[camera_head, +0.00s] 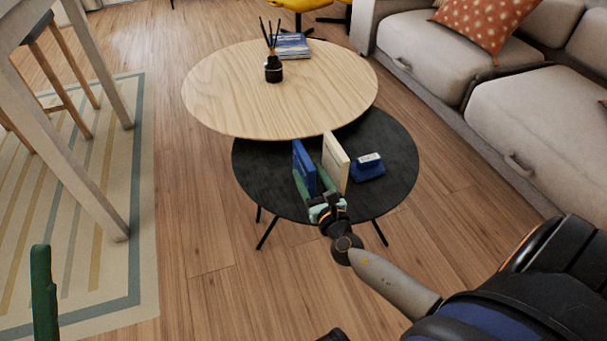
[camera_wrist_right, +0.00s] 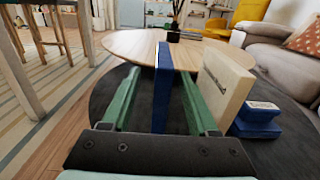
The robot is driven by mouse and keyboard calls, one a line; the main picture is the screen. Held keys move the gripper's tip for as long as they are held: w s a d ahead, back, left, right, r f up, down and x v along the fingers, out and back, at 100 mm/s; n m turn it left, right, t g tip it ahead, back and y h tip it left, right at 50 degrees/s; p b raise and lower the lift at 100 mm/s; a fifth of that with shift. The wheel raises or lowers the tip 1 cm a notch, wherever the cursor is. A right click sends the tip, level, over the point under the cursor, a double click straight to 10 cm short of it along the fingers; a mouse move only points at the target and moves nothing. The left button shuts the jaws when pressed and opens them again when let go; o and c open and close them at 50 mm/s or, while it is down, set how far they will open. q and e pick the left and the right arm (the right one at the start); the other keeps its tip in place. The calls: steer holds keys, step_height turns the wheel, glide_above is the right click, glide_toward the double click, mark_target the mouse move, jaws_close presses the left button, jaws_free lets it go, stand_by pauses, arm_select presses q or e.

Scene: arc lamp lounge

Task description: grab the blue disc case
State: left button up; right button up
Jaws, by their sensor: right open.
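The blue disc case (camera_head: 304,167) stands upright on edge on the black round table. It also shows edge-on in the right wrist view (camera_wrist_right: 162,88). My right gripper (camera_head: 312,184) is open at the table's near side, with its green fingers on either side of the blue case. In the right wrist view there is a gap between the case and each finger. My left gripper (camera_head: 43,295) shows only as a green finger at the lower left, far from the case; its opening cannot be made out.
A cream case (camera_head: 336,162) stands close to the right of my right finger. A blue block-like object with a white label (camera_head: 367,172) lies beside it on the black table (camera_head: 395,155). A higher wooden table (camera_head: 220,95) behind holds a reed diffuser (camera_head: 273,70) and books (camera_head: 292,46).

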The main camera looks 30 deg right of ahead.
mark_target(304, 159)
steer(key=shift+r+b+x, duration=0.15)
steer(key=shift+b+x, duration=0.05)
steer(key=shift+x, duration=1.25)
steer(key=shift+r+b+x, duration=0.15)
steer(key=shift+b+x, duration=0.05)
steer(key=shift+x, duration=1.2)
steer(key=shift+d, duration=0.15)
jaws_close()
